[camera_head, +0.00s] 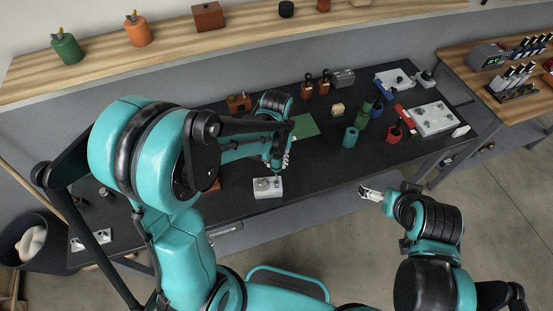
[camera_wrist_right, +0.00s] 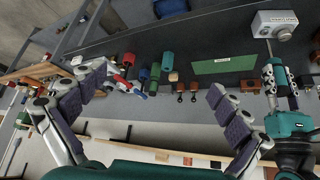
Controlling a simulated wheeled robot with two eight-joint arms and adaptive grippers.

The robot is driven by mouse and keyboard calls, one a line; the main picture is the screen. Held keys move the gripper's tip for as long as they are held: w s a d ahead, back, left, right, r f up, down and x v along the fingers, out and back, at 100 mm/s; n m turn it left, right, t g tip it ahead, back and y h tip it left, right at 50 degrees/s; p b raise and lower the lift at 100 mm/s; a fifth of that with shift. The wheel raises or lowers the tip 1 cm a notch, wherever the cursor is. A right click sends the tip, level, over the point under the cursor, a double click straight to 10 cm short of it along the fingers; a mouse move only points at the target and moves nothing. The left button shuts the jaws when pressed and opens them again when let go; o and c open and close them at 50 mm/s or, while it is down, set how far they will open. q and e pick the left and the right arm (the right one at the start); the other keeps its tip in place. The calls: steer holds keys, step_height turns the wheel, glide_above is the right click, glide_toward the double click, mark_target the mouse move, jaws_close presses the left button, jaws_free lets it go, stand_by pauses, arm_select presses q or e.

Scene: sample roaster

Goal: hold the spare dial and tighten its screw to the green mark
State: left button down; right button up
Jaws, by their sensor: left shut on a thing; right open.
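A small white box with a round dial, apparently the spare dial (camera_head: 267,188), sits near the front edge of the dark bench; it also shows in the right wrist view (camera_wrist_right: 277,24). My left gripper (camera_head: 277,160) is over it, shut on a screwdriver-like tool whose thin shaft (camera_wrist_right: 269,47) points down at the box. I cannot tell whether the tip touches the screw. The handle is mostly hidden by the gripper. The green mark is too small to make out. My right gripper (camera_head: 370,193) is open and empty, beyond the bench's front edge, to the right of the box.
A green mat (camera_head: 304,127) lies behind the left gripper. A teal cup (camera_head: 350,137), a red cup (camera_head: 394,134) and a white panel device (camera_head: 433,118) stand to the right. A wooden shelf (camera_head: 180,45) runs along the back. Bench space right of the box is clear.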

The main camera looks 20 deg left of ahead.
steer(key=shift+f, duration=0.25)
